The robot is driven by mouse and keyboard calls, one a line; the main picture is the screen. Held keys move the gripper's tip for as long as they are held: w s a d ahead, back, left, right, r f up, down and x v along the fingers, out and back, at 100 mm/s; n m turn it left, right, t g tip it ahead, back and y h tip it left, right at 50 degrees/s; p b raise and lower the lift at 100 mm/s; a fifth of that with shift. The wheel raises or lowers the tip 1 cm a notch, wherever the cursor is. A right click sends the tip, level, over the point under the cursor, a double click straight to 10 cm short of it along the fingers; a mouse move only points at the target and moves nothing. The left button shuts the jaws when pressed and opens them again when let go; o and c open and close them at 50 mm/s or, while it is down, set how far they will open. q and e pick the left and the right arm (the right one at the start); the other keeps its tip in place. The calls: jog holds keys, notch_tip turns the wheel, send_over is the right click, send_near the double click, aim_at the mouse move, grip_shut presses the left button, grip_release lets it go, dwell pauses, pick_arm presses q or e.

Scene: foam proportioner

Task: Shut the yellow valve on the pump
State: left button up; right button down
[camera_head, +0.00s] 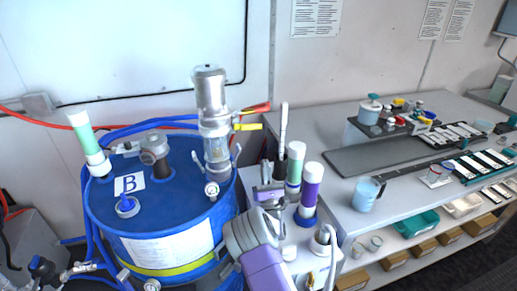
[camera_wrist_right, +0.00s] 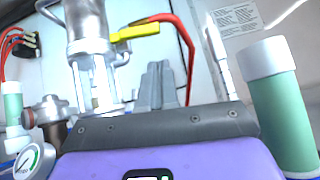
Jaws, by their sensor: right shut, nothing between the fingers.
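The pump (camera_head: 211,98) is a silver upright cylinder on top of the blue drum (camera_head: 175,212). In the right wrist view the yellow handle (camera_wrist_right: 135,33) is up and left of my fingers, pointing right from the pump (camera_wrist_right: 84,30). My right gripper (camera_head: 266,180) is at the drum's right side, below the yellow handle and apart from it. Its fingers (camera_wrist_right: 160,84) are together and empty. My left gripper is not in view.
White-capped green and purple tubes (camera_head: 311,188) stand close right of my right gripper. A pressure gauge (camera_head: 212,189) and hoses are on the drum. A grey bench (camera_head: 340,213) with a blue beaker (camera_head: 366,193) and trays lies to the right. The wall is behind.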

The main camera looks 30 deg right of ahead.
aim_at(248, 126)
jog(key=x, duration=1)
jog(key=shift+s, duration=0.15)
